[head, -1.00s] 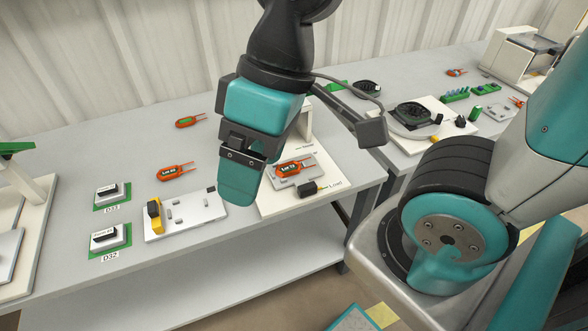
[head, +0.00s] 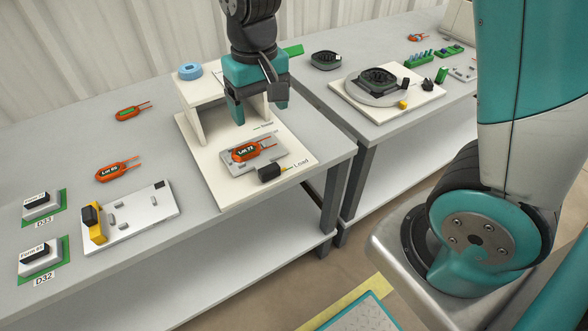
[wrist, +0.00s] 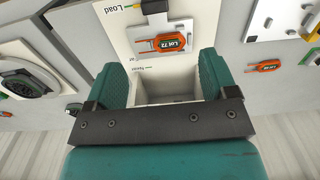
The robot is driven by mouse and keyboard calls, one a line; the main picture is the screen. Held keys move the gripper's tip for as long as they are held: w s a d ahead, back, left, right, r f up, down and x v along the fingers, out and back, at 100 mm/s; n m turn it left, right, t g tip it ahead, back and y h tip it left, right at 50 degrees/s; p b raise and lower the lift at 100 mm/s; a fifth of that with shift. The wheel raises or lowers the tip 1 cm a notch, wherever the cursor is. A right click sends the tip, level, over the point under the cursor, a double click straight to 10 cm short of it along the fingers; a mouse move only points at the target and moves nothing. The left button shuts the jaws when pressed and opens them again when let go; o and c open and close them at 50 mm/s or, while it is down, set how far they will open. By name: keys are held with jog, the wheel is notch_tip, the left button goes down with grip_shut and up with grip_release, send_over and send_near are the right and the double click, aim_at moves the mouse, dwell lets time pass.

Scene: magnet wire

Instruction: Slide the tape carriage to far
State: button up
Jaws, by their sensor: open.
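The tape carriage is a grey plate (head: 239,168) on a white base board, beside the printed word "Load". An orange coil marked "Lot 72" (head: 250,152) lies on it, and a black block handle (head: 268,172) stands at its near edge. The wrist view shows the same coil (wrist: 171,43) and handle (wrist: 154,6) beyond the fingertips. My gripper (head: 258,106) is open and empty, fingers down, in front of the white stand and above the board behind the carriage. The wrist view shows the gap between its fingers (wrist: 162,82). It is apart from the handle.
The white stand (head: 190,96) rises behind the carriage with a blue ring (head: 190,72) on top. A white fixture plate with a yellow-black clamp (head: 95,222) and orange coils (head: 118,169) lie left. A round turntable (head: 363,95) is on the right table, across a gap.

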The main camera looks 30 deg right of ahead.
aim_at(269, 168)
jog(key=f, duration=0.6)
jog(key=f+b, duration=0.1)
jog(key=f, duration=1.1)
jog(key=shift+w+d+b, duration=0.2)
jog(key=shift+d+b, duration=0.15)
jog(key=shift+d, duration=0.05)
jog(key=shift+c, duration=0.4)
